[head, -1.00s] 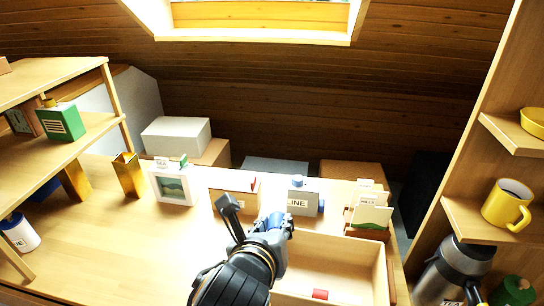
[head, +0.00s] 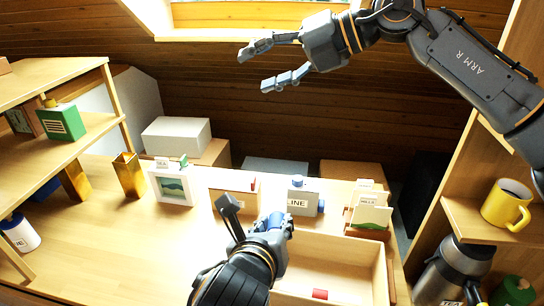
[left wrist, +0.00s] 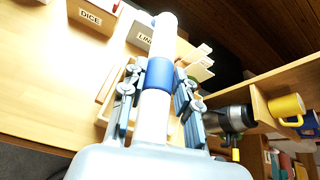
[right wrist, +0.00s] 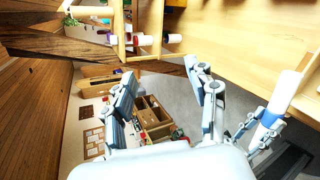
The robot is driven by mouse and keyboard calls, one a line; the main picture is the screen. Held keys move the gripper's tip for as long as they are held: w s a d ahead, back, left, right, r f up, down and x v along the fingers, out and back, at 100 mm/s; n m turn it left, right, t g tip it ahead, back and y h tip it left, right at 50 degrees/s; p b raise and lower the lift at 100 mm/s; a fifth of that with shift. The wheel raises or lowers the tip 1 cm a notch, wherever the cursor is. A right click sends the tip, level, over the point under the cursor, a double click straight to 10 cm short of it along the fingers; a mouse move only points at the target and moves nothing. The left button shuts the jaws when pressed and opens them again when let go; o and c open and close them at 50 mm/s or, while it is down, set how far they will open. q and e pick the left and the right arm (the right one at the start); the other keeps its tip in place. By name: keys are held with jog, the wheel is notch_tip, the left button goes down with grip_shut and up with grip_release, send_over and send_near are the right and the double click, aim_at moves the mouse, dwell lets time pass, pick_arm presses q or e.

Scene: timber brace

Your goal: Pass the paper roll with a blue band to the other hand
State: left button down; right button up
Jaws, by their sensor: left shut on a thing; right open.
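The paper roll (left wrist: 154,116) is a white cylinder with a blue band (left wrist: 160,74) around its middle. My left gripper (left wrist: 158,82) is shut on it at the band, and the roll sticks out past the fingers. In the right wrist view the roll (right wrist: 289,88) shows at the right edge, with my left gripper (right wrist: 263,128) around its band. In the head view my left gripper (head: 258,218) is over the table and mostly hides the roll. My right gripper (head: 256,72) is open and empty, high up and apart from the roll.
An open wooden tray (head: 388,275) lies right of my left gripper. A picture frame (head: 173,187), boxes and a card holder (head: 370,215) line the table's back. Shelves stand at both sides, with a yellow mug (head: 505,204) and a flask (head: 452,270) at right. The table's left-middle is clear.

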jog(key=s+a+f+g+h, duration=0.2)
jog(key=s+f+h, duration=0.25)
jog(key=f, duration=0.35)
jog(key=m+h, duration=0.2)
jog(key=h, duration=0.6)
send_near(272, 208)
jog(key=shift+g, duration=0.3)
jog(key=f, duration=1)
jog(key=shift+w, duration=0.25)
pick_arm(q)
jog(key=shift+d, duration=0.1)
pick_arm(e)
grip_shut()
pick_arm(q)
jog(key=c, duration=1)
grip_release()
pick_arm(e)
jog(key=shift+a, duration=0.1)
pick_arm(q)
jog(key=shift+o, duration=0.5)
